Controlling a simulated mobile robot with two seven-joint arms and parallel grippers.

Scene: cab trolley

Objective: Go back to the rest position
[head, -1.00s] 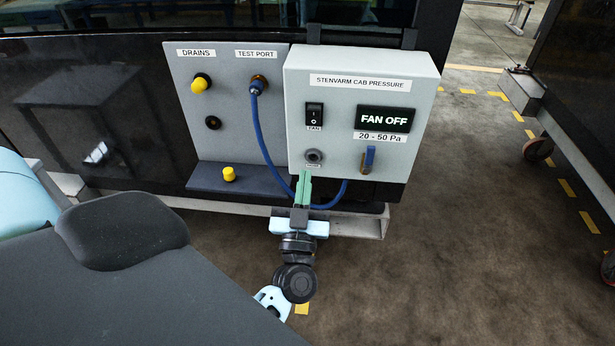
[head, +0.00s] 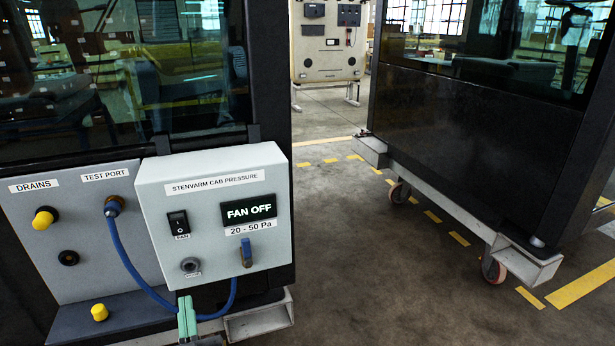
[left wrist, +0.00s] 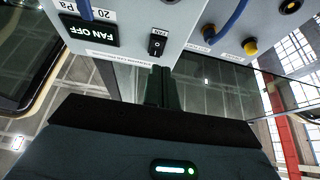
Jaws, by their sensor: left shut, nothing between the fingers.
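My left gripper (head: 187,318) is at the bottom of the head view, just below the cab pressure box (head: 212,215). Its green fingers are shut with nothing between them. In the left wrist view the fingers (left wrist: 161,85) are dark and hard to make out in front of the box (left wrist: 135,45). The box display reads FAN OFF (head: 248,211). A blue hose (head: 130,262) runs from the test port (head: 113,206), loops low behind my left gripper and rises toward the box's underside. My right gripper is not in view.
The drains panel (head: 80,237) carries a yellow cap (head: 44,218) and a black port; another yellow cap (head: 99,312) stands on its ledge. A second dark cab on a wheeled trolley (head: 480,230) stands at right. Bare floor (head: 370,270) lies between the cabs. A beige panel (head: 328,42) stands behind.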

